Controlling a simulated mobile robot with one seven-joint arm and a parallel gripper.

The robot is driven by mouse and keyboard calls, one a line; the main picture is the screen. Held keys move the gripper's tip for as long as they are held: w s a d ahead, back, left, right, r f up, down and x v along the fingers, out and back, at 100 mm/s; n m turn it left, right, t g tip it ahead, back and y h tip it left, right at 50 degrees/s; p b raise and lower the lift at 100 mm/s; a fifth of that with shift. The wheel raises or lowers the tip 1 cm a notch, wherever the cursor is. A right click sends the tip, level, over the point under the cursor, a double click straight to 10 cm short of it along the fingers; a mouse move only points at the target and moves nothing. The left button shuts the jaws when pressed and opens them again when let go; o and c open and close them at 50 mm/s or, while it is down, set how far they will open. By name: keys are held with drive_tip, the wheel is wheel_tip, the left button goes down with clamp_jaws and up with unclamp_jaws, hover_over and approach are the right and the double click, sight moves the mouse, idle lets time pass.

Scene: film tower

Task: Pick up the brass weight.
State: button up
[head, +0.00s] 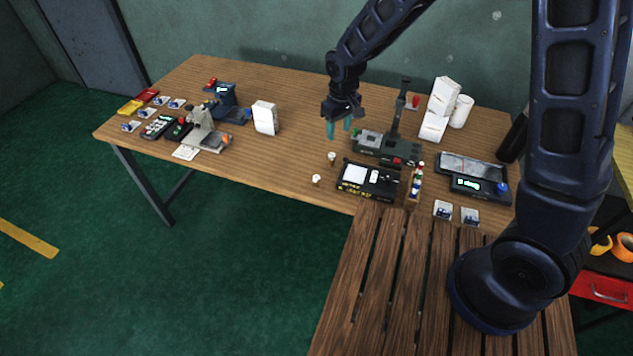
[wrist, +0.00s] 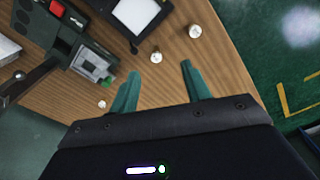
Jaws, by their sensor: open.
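Small pale, brass-tinged knob-like pieces stand on the wooden table; which of them is the brass weight I cannot tell for sure. In the head view one piece (head: 331,157) stands below my gripper (head: 339,133) and another piece (head: 316,180) nearer the table's front edge. In the wrist view one piece (wrist: 155,57) shows between and just beyond the fingertips of my gripper (wrist: 160,67). A second piece (wrist: 195,31) is farther up right, and a smaller one (wrist: 102,104) is left of the left finger. My gripper is open, empty and above the table.
A black scale-like device (head: 368,180) stands right of the pieces. A dark green instrument with an upright post (head: 385,146) is behind it. White boxes (head: 438,105) stand at the back right. The table's middle (head: 285,155) is clear to the left.

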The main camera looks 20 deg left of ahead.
drive_tip(key=s+a+f+n, duration=0.2)
drive_tip(key=s+a+f, duration=0.3)
drive_tip(key=f, duration=0.1)
hover_over(316, 177)
drive_tip(key=f, duration=0.6)
drive_tip(key=shift+w+a, duration=0.25)
drive_tip(key=shift+s+d+f, duration=0.15)
drive_tip(key=shift+f, duration=1.2)
drive_tip(key=shift+s+d+f, duration=0.1)
drive_tip(key=shift+d+f, duration=0.05)
drive_tip(key=shift+f, duration=1.2)
drive_tip(key=shift+c, duration=0.5)
clamp_jaws()
